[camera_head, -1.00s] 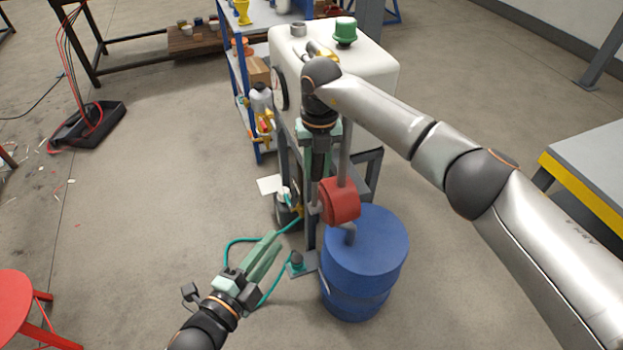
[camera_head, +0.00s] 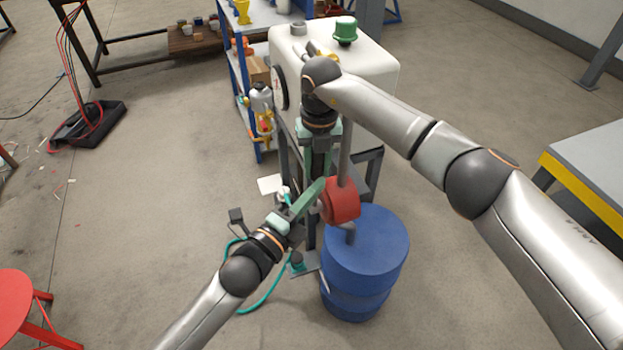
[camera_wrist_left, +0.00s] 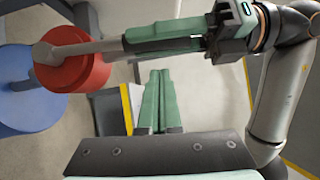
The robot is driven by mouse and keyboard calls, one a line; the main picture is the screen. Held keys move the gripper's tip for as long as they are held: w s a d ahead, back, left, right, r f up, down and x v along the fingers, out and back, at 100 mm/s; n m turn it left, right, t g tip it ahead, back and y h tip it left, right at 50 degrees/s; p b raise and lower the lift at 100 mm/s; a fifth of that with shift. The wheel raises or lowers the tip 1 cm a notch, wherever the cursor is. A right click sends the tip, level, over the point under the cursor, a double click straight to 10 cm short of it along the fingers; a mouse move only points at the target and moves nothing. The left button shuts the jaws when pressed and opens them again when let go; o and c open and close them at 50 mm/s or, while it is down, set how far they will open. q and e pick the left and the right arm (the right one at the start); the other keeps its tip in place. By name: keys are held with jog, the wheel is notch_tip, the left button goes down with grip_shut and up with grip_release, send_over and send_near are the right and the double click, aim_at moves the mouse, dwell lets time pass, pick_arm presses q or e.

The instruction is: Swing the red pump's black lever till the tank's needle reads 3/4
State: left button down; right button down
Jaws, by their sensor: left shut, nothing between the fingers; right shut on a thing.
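The red pump (camera_head: 342,200) sits above a blue drum and also shows at the upper left of the left wrist view (camera_wrist_left: 72,72). My right gripper (camera_head: 320,165) hangs beside it, shut on the black lever (camera_wrist_left: 165,46), whose body is mostly hidden between the fingers. The white tank (camera_head: 370,75) stands behind. Its gauge (camera_head: 281,88) is seen nearly edge-on, so I cannot read the needle. My left gripper (camera_head: 318,188) is shut and empty, its tips close to the pump's left side in the picture; its green fingers (camera_wrist_left: 158,78) show together in the left wrist view. I cannot tell whether they touch anything.
The blue drum (camera_head: 365,245) stands below the pump. A teal hose (camera_head: 265,300) curves over the floor under my left arm. A blue shelf (camera_head: 238,80) stands behind left, a red stool (camera_head: 18,305) at the lower left. The floor at left is mostly clear.

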aim_at(314, 167)
pick_arm(q)
jog(key=shift+w+a, duration=0.25)
jog(key=shift+w, duration=1.05)
jog(key=shift+r, duration=0.1)
pick_arm(e)
jog(key=shift+s+a, duration=0.1)
pick_arm(q)
jog(key=shift+w+a+r+n, duration=0.1)
jog(key=shift+w+a+n, duration=0.1)
jog(key=shift+w, duration=0.3)
jog(key=shift+w+a+r+n, duration=0.1)
jog(key=shift+w+a, duration=0.05)
jog(key=shift+w, duration=0.35)
pick_arm(e)
jog(key=shift+d, duration=0.2)
jog(key=c, duration=0.6)
grip_release()
jog(key=shift+f, duration=0.1)
pick_arm(q)
jog(key=shift+d, duration=0.1)
pick_arm(e)
jog(key=shift+a, duration=0.1)
pick_arm(q)
jog(key=shift+s, duration=0.1)
